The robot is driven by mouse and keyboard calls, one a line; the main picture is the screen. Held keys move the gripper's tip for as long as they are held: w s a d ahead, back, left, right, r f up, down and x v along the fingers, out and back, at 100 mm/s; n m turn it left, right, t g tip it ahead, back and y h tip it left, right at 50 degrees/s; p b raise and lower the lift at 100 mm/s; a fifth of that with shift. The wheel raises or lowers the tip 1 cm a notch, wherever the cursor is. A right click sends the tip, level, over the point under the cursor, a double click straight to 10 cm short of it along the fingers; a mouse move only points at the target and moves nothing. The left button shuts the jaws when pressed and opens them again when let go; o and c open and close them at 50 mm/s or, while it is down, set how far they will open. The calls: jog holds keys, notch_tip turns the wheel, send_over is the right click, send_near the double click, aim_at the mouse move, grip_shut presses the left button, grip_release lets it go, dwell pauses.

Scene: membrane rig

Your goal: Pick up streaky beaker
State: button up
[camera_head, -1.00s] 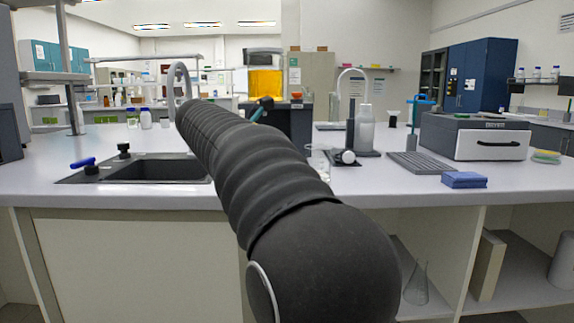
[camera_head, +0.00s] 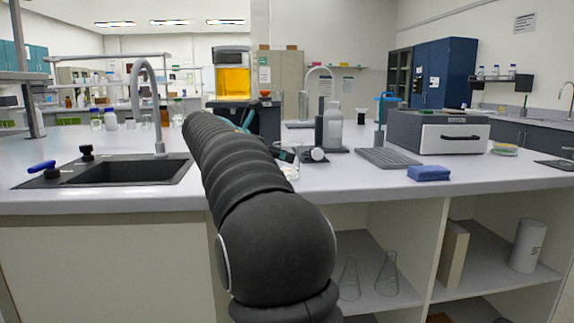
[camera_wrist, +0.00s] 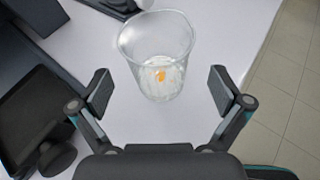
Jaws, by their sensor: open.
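The streaky beaker (camera_wrist: 152,48) is a clear cup with whitish streaks and a small orange patch low down. In the wrist view it stands on the pale bench top, ahead of and between the spread fingers of my gripper (camera_wrist: 159,80). My gripper is open and empty, with a gap between each finger and the beaker. In the head view the beaker (camera_head: 291,171) shows just right of my arm, near the front edge of the bench, partly hidden.
A sink (camera_head: 110,172) lies left. The bench edge drops to the floor (camera_wrist: 288,90) close right of the beaker in the wrist view.

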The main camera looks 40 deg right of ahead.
jog(key=x, duration=0.4)
jog(key=shift+w+d+f, duration=0.1)
jog(key=shift+d+f, duration=0.1)
jog(key=shift+f, duration=0.3)
jog(key=c, duration=1.3)
